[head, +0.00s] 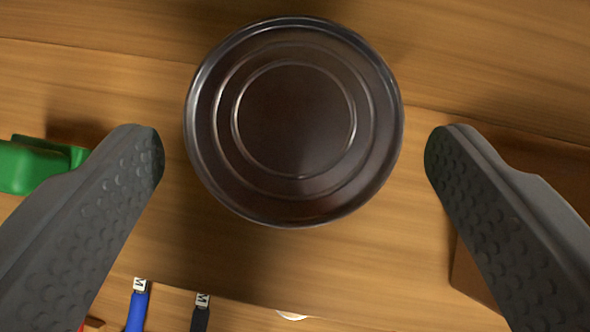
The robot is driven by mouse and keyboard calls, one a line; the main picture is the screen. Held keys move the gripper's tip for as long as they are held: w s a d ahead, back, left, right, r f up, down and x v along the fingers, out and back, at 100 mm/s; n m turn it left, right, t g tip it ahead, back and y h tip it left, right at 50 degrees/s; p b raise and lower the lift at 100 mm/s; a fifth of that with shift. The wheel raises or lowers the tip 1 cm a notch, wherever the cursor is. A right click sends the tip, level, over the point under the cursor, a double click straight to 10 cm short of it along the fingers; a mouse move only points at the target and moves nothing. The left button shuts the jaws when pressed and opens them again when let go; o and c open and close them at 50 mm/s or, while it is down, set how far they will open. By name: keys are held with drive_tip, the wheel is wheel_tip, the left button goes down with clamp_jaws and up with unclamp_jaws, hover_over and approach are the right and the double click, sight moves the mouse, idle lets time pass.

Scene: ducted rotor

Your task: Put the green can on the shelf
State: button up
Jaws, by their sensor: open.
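A round can (294,122) is in the upper middle of the head view, seen from its ringed, dark metal end. Its side is hidden, so I cannot tell its colour. My gripper (294,155) is open. One dark grey finger is at the left of the can and the other at the right, with a gap on both sides. Nothing is between the fingers but the can's outline. No shelf can be made out for certain.
A wooden surface (230,265) lies under the can. A green object (38,165) is at the left, partly behind my left finger. A brown box-like thing (475,275) is behind the right finger. A blue marker-like item (138,308) and a black one (201,315) are at the bottom.

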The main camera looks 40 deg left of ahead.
drive_tip(key=v, duration=0.7)
drive_tip(key=shift+d, duration=0.1)
drive_tip(key=s+d+f+m+t+h, duration=0.1)
drive_tip(key=s+d+f+m+t, duration=0.25)
drive_tip(key=d, duration=0.55)
drive_tip(key=s+d+f+m+t+h, duration=0.1)
drive_tip(key=s+d+f+t, duration=0.1)
drive_tip(key=s+d+f, duration=0.45)
drive_tip(key=s+d+f+m+t+h, duration=0.3)
drive_tip(key=s+d+f+t, duration=0.1)
drive_tip(key=s+d+f, duration=0.8)
drive_tip(key=shift+s+d+f+t, duration=0.2)
drive_tip(key=shift+s+f+t, duration=0.15)
drive_tip(key=shift+s+f, duration=0.65)
